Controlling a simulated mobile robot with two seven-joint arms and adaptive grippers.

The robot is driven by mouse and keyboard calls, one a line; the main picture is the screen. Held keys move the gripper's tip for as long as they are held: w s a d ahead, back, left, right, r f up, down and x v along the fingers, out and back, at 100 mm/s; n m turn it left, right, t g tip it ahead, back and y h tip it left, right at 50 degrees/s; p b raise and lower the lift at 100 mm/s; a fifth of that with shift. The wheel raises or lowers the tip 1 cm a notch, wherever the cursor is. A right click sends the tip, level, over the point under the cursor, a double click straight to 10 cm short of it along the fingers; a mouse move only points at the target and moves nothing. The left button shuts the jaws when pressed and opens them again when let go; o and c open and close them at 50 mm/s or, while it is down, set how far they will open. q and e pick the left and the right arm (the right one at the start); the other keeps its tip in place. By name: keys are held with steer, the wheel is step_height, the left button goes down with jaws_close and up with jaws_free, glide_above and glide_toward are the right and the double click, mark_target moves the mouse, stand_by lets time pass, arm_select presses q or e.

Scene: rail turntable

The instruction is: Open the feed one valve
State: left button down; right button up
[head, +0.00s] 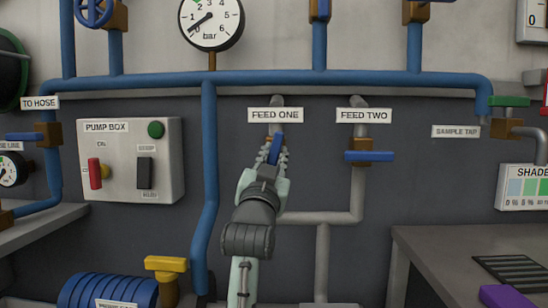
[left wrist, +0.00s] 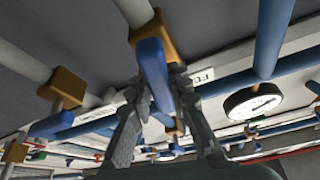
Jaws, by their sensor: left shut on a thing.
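The feed one valve has a blue lever (head: 276,149) under the "FEED ONE" label (head: 276,115). My left gripper (head: 273,156) is shut on this lever, with one finger on each side. In the head view the lever stands close to upright, roughly in line with its grey pipe, but my gripper hides its lower part and most of the valve body. In the left wrist view the blue lever (left wrist: 153,68) runs from the brass body (left wrist: 154,38) down between the fingers of my left gripper (left wrist: 160,85). My right gripper is in neither view.
The feed two valve (head: 369,156) is close on the right, its blue lever level across its pipe. A blue pipe (head: 209,180) runs down on the left, beside the pump box (head: 130,160). A grey bench (head: 430,262) stands at the lower right.

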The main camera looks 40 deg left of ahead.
arm_select(q)
steer(key=shift+f+n, duration=0.1)
steer(key=shift+n, duration=0.6)
steer(key=c, duration=1.4)
jaws_free()
step_height(320, 180, up, 10)
steer(key=shift+r, duration=0.1)
